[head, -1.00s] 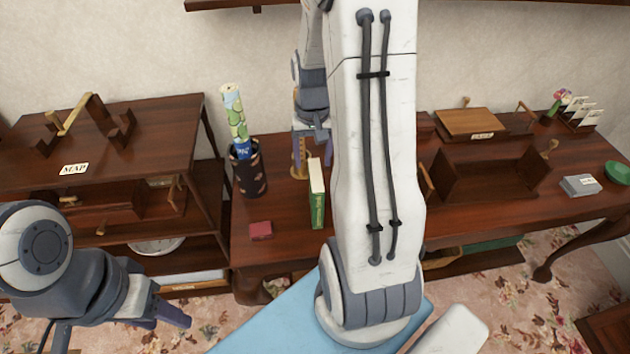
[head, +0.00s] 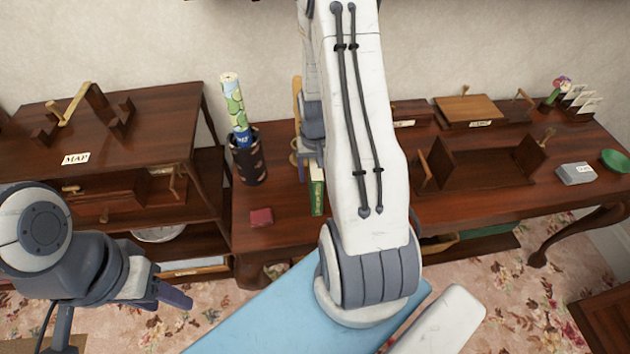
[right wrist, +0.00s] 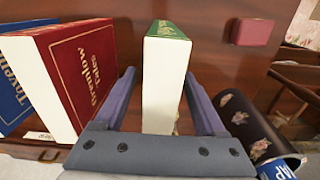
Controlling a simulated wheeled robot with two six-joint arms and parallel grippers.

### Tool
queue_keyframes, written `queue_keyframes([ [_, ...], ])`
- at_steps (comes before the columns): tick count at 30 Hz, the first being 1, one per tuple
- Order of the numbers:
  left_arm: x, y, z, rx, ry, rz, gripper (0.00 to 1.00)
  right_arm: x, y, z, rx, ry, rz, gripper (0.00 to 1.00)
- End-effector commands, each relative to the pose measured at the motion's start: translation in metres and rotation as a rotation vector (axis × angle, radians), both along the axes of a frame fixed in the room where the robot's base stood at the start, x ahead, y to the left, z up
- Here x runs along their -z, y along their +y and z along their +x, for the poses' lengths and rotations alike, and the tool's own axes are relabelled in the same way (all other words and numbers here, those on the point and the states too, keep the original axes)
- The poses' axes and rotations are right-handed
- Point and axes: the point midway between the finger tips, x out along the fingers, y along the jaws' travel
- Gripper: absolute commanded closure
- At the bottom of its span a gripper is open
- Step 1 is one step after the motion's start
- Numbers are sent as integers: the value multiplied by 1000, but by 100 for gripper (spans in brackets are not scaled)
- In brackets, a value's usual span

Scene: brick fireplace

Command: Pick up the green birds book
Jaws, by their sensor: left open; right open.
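The green book (head: 317,198) stands upright on the dark wooden table, largely hidden in the head view by my right arm and gripper. In the right wrist view, the green book (right wrist: 165,80) shows its pale page block and a strip of green cover. It sits between the two open fingers of my right gripper (right wrist: 162,95), with gaps visible on both sides. In the head view my right gripper (head: 313,160) is partly behind my arm, at the book. My left gripper (head: 172,293) is open and empty, low at the left. The book's title cannot be read here.
A red book (right wrist: 85,75) and a blue book (right wrist: 14,85) stand beside the green one. A dark cup (head: 247,165) holds a rolled map (head: 233,105). A small red box (head: 261,217) lies near the table's front edge. A wooden holder (head: 480,165) stands to the right.

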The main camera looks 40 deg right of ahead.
Motion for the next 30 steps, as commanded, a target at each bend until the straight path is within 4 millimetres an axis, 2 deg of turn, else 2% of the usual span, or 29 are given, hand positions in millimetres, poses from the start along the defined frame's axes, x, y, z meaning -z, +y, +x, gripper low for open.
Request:
queue_keyframes([
  [4,0,0,0,0,0,0,50,0,0,0,0,-1,-1,28],
  [8,0,0,0,0,0,0,50,0,0,0,0,0,0,77],
  [9,0,0,0,0,0,0,50,0,0,0,0,0,0,93],
  [10,0,0,0,0,0,0,50,0,0,0,0,0,0,100],
  [22,1,0,0,0,0,0,50,-5,-1,1,0,-2,-2,100],
  [26,3,0,0,0,0,0,50,-20,-1,2,0,-5,-3,100],
  [30,6,0,0,0,0,0,50,-48,-1,2,0,-8,-4,100],
])
